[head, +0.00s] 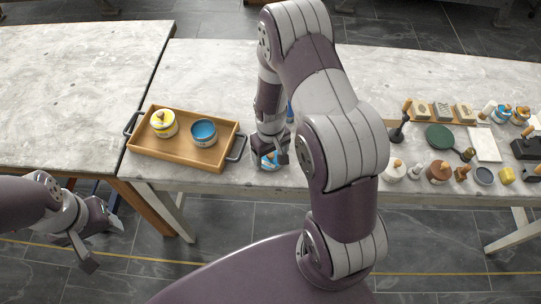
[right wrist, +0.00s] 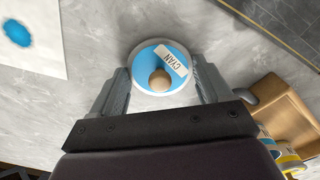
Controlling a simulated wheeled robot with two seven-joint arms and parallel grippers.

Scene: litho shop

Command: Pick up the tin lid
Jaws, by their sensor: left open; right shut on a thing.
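The tin lid (right wrist: 145,73) is round and cyan with a pale rim, a wooden knob and a label reading CYAN. In the right wrist view it sits between the two fingers of my right gripper (right wrist: 162,88), which is shut on it. In the head view the lid (head: 268,163) shows only partly under my right gripper (head: 270,152), near the table's front edge. I cannot tell whether it touches the table. An open tin of cyan ink (head: 203,132) stands in the wooden tray. My left gripper (head: 98,243) is open and empty, low in front of the left table.
The wooden tray (head: 176,149) with dark handles also holds a yellow-lidded tin (head: 163,123). A green round pad (head: 439,137), stones, stampers and several tins crowd the table's right side. My right arm hides the table's middle. A sheet with a cyan blot (right wrist: 30,45) lies nearby.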

